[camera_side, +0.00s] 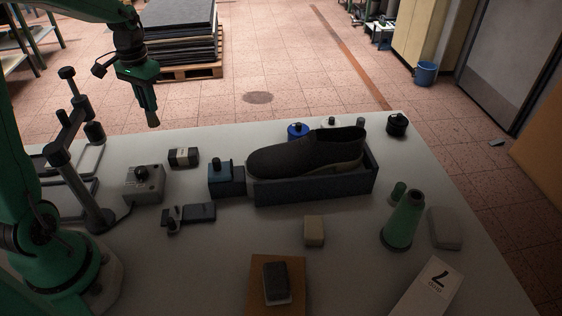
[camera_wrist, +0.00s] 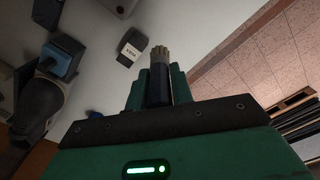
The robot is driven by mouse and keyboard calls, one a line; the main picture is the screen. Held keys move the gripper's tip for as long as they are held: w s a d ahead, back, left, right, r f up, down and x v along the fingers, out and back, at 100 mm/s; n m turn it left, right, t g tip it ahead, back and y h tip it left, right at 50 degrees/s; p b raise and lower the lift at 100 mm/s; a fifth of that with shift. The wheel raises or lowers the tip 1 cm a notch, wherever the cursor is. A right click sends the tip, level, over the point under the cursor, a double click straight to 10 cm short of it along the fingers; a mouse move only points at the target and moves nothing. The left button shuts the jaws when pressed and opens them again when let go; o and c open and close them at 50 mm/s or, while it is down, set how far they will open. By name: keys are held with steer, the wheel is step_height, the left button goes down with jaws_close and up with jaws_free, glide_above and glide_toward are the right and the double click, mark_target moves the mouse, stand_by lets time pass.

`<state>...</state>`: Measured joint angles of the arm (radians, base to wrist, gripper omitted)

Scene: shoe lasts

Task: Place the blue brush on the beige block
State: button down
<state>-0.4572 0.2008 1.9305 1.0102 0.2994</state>
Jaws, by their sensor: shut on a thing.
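My gripper (camera_side: 140,75) is raised above the far left of the table. In the wrist view, its two green fingers (camera_wrist: 158,92) are shut on a dark blue brush (camera_wrist: 156,82). The brush's pale bristles (camera_wrist: 159,54) stick out past the fingertips. In the side view, the brush (camera_side: 151,112) hangs downward, dark and small, clear of the table. The beige block (camera_side: 314,230) stands on the table in front of the shoe tray, far to the right of my gripper. Its top looks bare. I cannot make it out in the wrist view.
A dark shoe (camera_side: 305,153) lies in a long tray (camera_side: 318,191). Near the beige block are a brown board (camera_side: 259,305) with a dark block (camera_side: 276,282), a green cone (camera_side: 403,222) and a number card (camera_side: 424,288). A grey box (camera_side: 144,187) and a post stand (camera_side: 80,185) are at left.

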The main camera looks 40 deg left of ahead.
steer(key=w+d+r+m, duration=0.1)
steer(key=w+d+m, duration=0.15)
steer(key=d, duration=0.65)
steer(key=w+d+m, duration=0.1)
steer(key=d+m, duration=0.2)
steer(key=d, duration=0.5)
steer(key=w+d+r+m, duration=0.1)
steer(key=w+d+m, duration=0.15)
steer(key=d, duration=0.65)
steer(key=s+d+r+m, duration=0.1)
steer(key=s+d+m, duration=0.4)
steer(key=d, duration=0.8)
steer(key=s+d+m, duration=0.5)
steer(key=s+d, duration=0.3)
steer(key=d, duration=0.5)
steer(key=shift+s+r, duration=0.25)
steer(key=shift+r, duration=0.1)
steer(key=shift+w, duration=0.1)
steer(key=w+a+f, duration=0.4)
steer(key=w+f, duration=0.3)
steer(key=w, duration=0.3)
steer(key=shift+w+a, duration=0.15)
steer(key=shift+w, duration=0.2)
steer(key=shift+f, duration=2)
